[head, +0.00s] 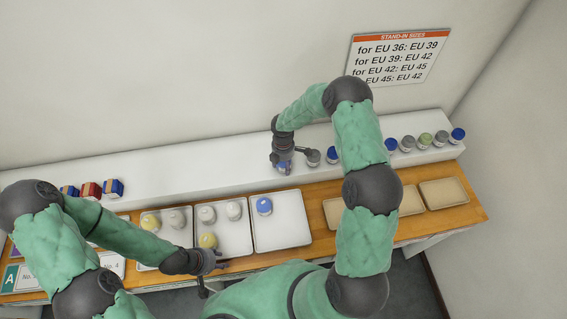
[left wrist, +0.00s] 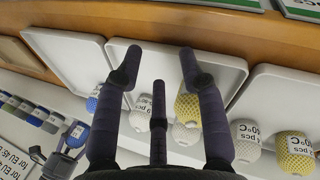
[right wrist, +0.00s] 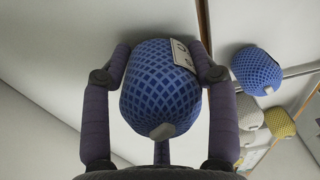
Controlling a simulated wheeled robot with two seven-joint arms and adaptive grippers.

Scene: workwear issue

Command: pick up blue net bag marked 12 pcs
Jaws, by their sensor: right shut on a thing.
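A blue net bag (right wrist: 160,95) with a white label sits between the fingers of my right gripper (right wrist: 161,58) in the right wrist view; the label's text is cut off and turned, so I cannot read it. In the head view my right gripper (head: 282,160) is at the white shelf, with a bit of blue showing under it. Another blue net bag (head: 264,206) sits in the right-hand white tray; it also shows in the right wrist view (right wrist: 257,70). My left gripper (head: 207,262) is open and empty near the trays; its spread fingers show in the left wrist view (left wrist: 158,70).
The white trays (head: 281,237) stand on the wooden table; yellow and white net bags (head: 208,240) sit in the left ones. Several blue, grey and green bags (head: 425,139) line the shelf's right end. Tan trays (head: 444,192) stand at right. Small boxes (head: 91,189) stand on the shelf at left.

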